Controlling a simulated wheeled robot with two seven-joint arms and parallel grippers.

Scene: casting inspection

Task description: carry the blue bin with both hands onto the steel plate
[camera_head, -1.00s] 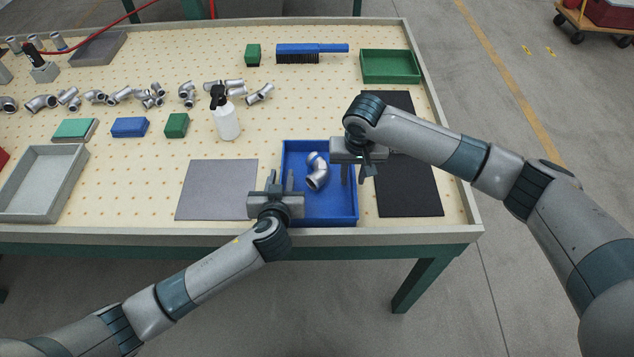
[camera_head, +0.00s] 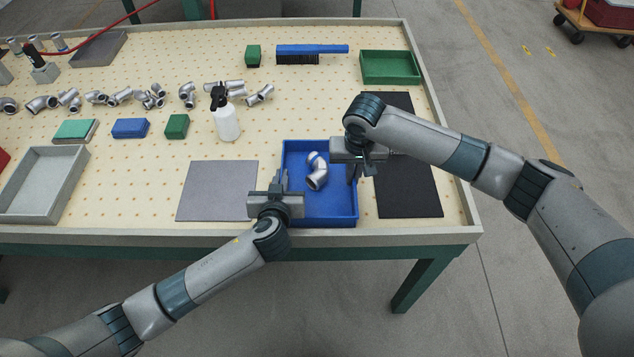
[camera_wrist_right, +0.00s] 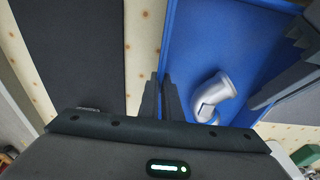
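The blue bin (camera_head: 330,215) stands on the table near its front edge, with a silver pipe elbow (camera_head: 317,172) inside. My left gripper (camera_head: 281,180) is shut on the bin's left wall. My right gripper (camera_head: 355,172) is shut on its right wall; the right wrist view shows the fingers (camera_wrist_right: 160,98) close together at the wall of the bin (camera_wrist_right: 225,45), with the elbow (camera_wrist_right: 213,97) beside them. The grey steel plate (camera_head: 217,190) lies flat and bare on the table, just left of the bin.
A black mat (camera_head: 415,190) lies right of the bin. A white spray bottle (camera_head: 226,120) stands behind the plate. A grey tray (camera_head: 75,180) is at the left, a green tray (camera_head: 390,67) at the back right. Raised rims edge the table.

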